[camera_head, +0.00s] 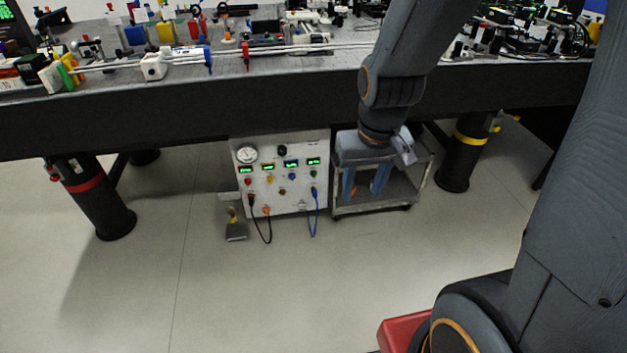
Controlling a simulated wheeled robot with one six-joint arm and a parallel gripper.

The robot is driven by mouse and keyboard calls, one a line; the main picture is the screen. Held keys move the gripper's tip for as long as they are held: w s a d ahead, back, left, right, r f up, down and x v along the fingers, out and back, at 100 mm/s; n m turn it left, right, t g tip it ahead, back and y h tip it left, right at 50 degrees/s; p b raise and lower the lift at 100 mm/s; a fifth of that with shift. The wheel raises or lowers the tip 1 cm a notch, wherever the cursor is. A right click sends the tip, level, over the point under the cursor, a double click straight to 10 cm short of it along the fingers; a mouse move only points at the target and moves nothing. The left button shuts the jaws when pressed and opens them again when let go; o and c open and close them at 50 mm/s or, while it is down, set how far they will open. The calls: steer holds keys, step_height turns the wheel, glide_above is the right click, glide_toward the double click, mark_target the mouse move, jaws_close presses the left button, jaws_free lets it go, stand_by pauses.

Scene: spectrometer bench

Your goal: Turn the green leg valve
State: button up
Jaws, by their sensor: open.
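I do not see a green leg valve in this view. One thick black bench leg (98,200) with a red band stands at the left, with a small red fitting at its upper side. Another black leg (461,165) with a yellow band stands at the right, with a small yellow fitting beside it. My gripper (364,190) hangs down in front of the bench edge, its two blue-grey fingers apart and nothing seen between them. It appears in front of a small metal cart, well left of the yellow-banded leg.
The optical bench (200,115) spans the view, crowded with instruments on top. Beneath it are a white control box (282,195) with gauges and hanging cables, and the cart (408,205). A small grey object (236,232) lies on the floor. The floor in front is clear.

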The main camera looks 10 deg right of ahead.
mark_target(314, 176)
steer(key=w+f+t+b, duration=1.6)
steer(key=w+f+b, duration=2.1)
steer(key=w+f, duration=0.95)
steer(key=shift+w+d+r+b, duration=0.1)
steer(key=shift+w+b, duration=0.7)
steer(key=shift+w, duration=1.15)
steer(key=shift+w+d+r+b, duration=0.1)
steer(key=shift+w+b, duration=0.65)
steer(key=shift+w, duration=1.2)
steer(key=c, duration=1.1)
steer(key=shift+o, duration=0.2)
